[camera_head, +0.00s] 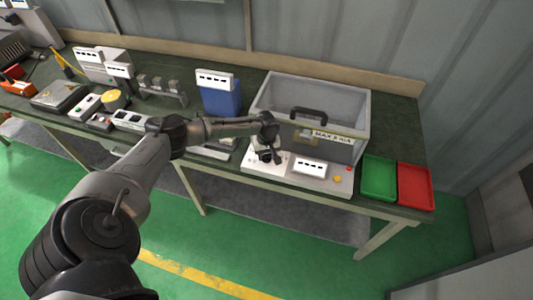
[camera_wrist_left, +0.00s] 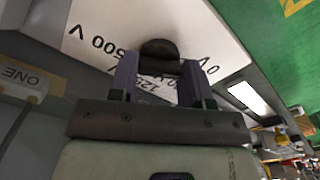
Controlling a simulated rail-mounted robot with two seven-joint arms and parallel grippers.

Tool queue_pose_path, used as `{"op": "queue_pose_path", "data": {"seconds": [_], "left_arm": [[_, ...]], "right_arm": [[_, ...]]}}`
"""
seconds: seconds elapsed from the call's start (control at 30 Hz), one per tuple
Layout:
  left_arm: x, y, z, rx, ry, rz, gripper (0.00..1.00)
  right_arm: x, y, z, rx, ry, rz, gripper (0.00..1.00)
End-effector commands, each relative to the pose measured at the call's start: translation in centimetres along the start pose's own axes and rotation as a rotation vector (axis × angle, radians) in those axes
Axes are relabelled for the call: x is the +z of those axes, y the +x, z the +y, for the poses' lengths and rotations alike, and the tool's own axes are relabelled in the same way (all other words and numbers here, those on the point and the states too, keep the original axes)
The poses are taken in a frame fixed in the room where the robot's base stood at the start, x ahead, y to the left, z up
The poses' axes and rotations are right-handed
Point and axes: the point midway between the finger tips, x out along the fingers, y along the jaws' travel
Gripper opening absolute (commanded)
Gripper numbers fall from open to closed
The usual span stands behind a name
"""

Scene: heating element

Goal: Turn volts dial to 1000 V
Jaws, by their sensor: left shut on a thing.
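The volts dial (camera_wrist_left: 160,50) is a black knob on a white panel (camera_wrist_left: 215,40) in the left wrist view. Printed marks show around it, including "500 V", "0 V" and a partly covered "125". No 1000 V mark is readable, and I cannot tell the dial's setting. My left gripper (camera_wrist_left: 160,72) is shut on the dial, one finger on each side. In the head view my left gripper (camera_head: 267,156) is over the left part of the white control panel (camera_head: 315,183), hiding the dial. My right gripper is not in view.
A grey box (camera_head: 355,100) with a black handle and a "MAX 210A" label stands behind the panel. A green tray (camera_head: 379,178) and a red tray (camera_head: 415,186) lie to the right. A blue block (camera_head: 220,100) and several devices stand along the bench to the left.

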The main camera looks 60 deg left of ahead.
Motion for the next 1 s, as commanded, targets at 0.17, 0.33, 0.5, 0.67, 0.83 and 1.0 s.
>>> {"op": "queue_pose_path", "data": {"seconds": [0.17,0.33,0.5,0.67,0.83,1.0], "left_arm": [[0.1,-0.5,-0.1,-0.002,0.075,-0.003,0.21],[0.1,-0.5,-0.1,-0.003,0.208,-0.004,0.21],[0.1,-0.3,-0.1,-0.002,0.369,-0.003,0.21],[0.0,-0.2,-0.1,-0.001,0.52,-0.002,0.21],[0.0,-0.1,-0.1,0.0,0.672,-0.003,0.21],[0.0,-0.1,-0.1,0.0,0.802,-0.002,0.21]], "right_arm": [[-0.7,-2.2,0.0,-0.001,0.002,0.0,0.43],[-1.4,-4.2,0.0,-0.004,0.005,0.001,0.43],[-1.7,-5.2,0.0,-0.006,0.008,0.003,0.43],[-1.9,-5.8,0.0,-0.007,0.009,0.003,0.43],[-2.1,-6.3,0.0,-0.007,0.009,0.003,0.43],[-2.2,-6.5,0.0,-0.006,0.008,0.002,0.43]]}}
